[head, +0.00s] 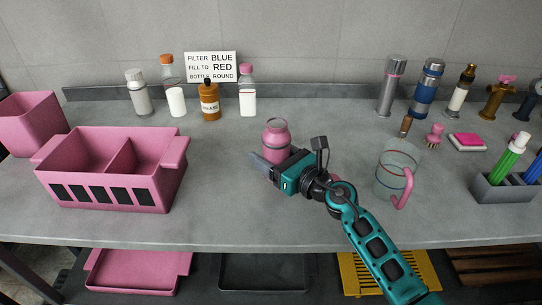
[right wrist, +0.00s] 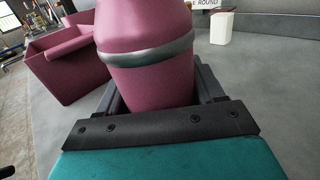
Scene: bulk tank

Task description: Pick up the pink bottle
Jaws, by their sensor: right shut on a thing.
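The pink bottle (head: 276,136) stands upright near the middle of the grey counter in the head view. It has a dark band around it and fills the middle of the right wrist view (right wrist: 152,75). My right gripper (head: 268,160) is at the bottle's lower part, with its fingers on either side. In the right wrist view the fingers (right wrist: 157,95) are shut on the bottle. Part of the bottle's lower body is hidden behind the gripper. My left gripper is not in view.
A pink two-compartment bin (head: 160,190) stands to the left. A clear jug (head: 392,178) with a pink handle stands right of my arm. Several bottles and a sign (head: 210,66) line the back. The counter between bin and bottle is clear.

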